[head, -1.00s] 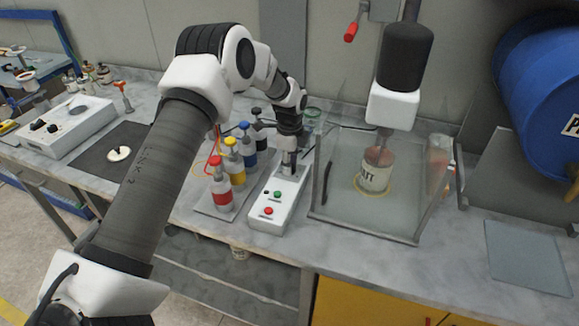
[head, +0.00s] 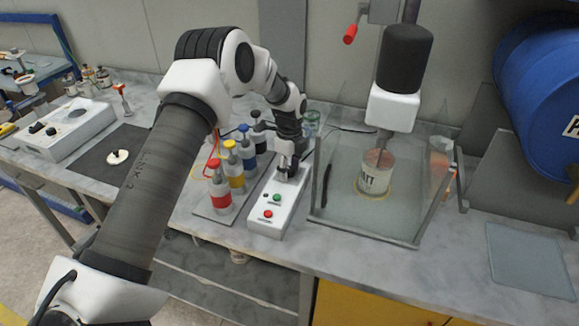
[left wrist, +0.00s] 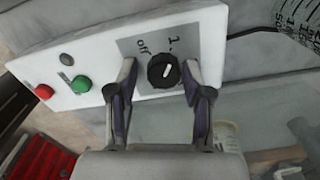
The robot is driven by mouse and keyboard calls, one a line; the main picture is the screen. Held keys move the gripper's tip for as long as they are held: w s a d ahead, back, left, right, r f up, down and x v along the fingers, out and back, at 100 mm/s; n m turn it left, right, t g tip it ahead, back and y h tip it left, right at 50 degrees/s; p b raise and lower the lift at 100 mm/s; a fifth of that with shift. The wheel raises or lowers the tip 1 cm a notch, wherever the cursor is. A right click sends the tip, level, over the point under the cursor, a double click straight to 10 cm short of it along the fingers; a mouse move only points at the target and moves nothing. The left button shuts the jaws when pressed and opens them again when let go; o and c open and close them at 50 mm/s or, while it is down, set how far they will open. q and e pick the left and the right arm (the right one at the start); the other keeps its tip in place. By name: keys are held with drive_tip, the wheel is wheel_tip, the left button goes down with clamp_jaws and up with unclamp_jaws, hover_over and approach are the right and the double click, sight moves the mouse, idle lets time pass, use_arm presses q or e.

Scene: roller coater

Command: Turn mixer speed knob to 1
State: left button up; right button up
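The mixer control box (head: 262,218) is a white box on the bench with a red and a green button toward its front end. In the left wrist view its black speed knob (left wrist: 163,71) sits on a grey label plate marked "Off" and "1", with a white pointer line. My left gripper (head: 287,172) is over the far end of the box and hides the knob in the head view. In the left wrist view my left gripper (left wrist: 160,82) is open, one finger on each side of the knob, with gaps visible. My right gripper is not in view.
Capped bottles (head: 220,192) stand in a row left of the box. A clear guard (head: 400,225) around the mixer and a paint can (head: 376,175) stands close on the right. The bench at the far right holds a flat grey sheet (head: 528,260).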

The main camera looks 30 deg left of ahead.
sight(290, 169)
use_arm(q)
drive_tip(key=shift+w+r, duration=0.1)
drive_tip(key=shift+w, duration=0.05)
drive_tip(key=shift+r, duration=0.2)
wheel_tip(290, 169, up, 12)
drive_tip(key=shift+f, duration=0.25)
